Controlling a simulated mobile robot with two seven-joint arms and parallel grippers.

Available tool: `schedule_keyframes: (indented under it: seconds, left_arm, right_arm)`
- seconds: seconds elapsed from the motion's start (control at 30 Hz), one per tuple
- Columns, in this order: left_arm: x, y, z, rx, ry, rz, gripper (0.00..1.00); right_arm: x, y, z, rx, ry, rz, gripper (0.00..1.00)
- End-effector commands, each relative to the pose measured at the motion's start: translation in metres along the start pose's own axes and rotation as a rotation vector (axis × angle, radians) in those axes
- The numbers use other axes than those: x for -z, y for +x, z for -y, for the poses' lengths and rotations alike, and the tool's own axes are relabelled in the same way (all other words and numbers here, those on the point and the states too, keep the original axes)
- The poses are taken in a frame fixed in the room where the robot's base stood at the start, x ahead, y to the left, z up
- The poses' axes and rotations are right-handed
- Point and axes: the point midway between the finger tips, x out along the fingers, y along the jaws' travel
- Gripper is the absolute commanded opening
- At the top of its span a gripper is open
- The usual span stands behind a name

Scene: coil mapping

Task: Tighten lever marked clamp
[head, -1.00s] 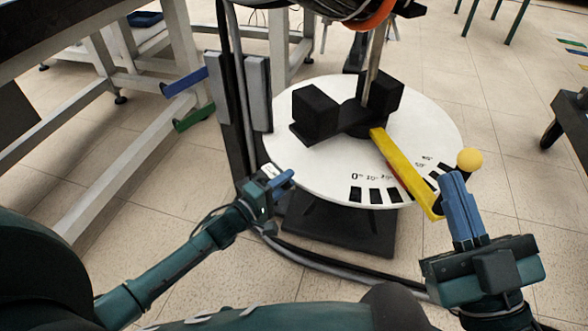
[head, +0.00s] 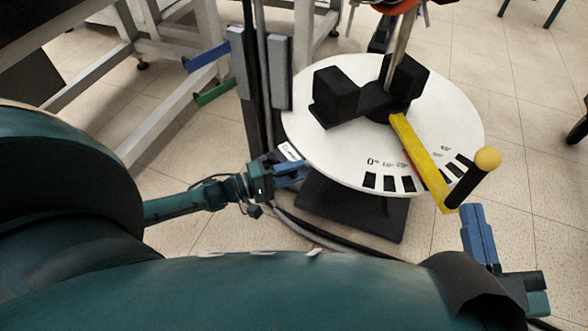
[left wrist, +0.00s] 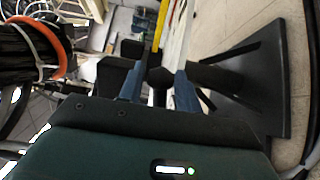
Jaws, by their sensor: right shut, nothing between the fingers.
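A yellow lever (head: 425,155) with an upright black grip (head: 468,183) and yellow ball knob (head: 488,159) reaches from the black hub across a white round dial (head: 310,150) with degree marks and black blocks. It also shows at the top of the left wrist view (left wrist: 161,25). My right gripper (head: 477,228) is shut and empty, just below the lever's outer end and apart from the knob. My left gripper (head: 290,172) is at the dial's near left edge; its blue fingers stand apart with nothing gripped in the left wrist view (left wrist: 158,90). I cannot read a clamp marking.
Black blocks (head: 336,90) sit on the dial around a slanted metal rod (head: 402,38). The dial stands on a black base (head: 350,210), with cables along the floor.

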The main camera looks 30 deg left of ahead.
Motion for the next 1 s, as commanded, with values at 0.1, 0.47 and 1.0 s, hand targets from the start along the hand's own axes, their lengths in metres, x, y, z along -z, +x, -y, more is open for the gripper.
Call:
schedule_keyframes:
  seconds: [0.1,0.47,1.0]
  left_arm:
    - [0.001,0.001,-0.001,-0.001,0.001,-0.001,0.44]
    - [0.001,-0.006,-0.002,0.001,0.001,-0.002,0.45]
    - [0.001,-0.112,-0.002,0.003,0.001,-0.003,0.45]
  right_arm:
    - [0.0,0.0,0.0,0.0,-0.001,-0.001,0.0]
    - [0.004,0.001,0.0,0.0,-0.005,-0.003,0.0]
    - [0.003,-0.002,-0.004,-0.018,-0.07,0.042,0.0]
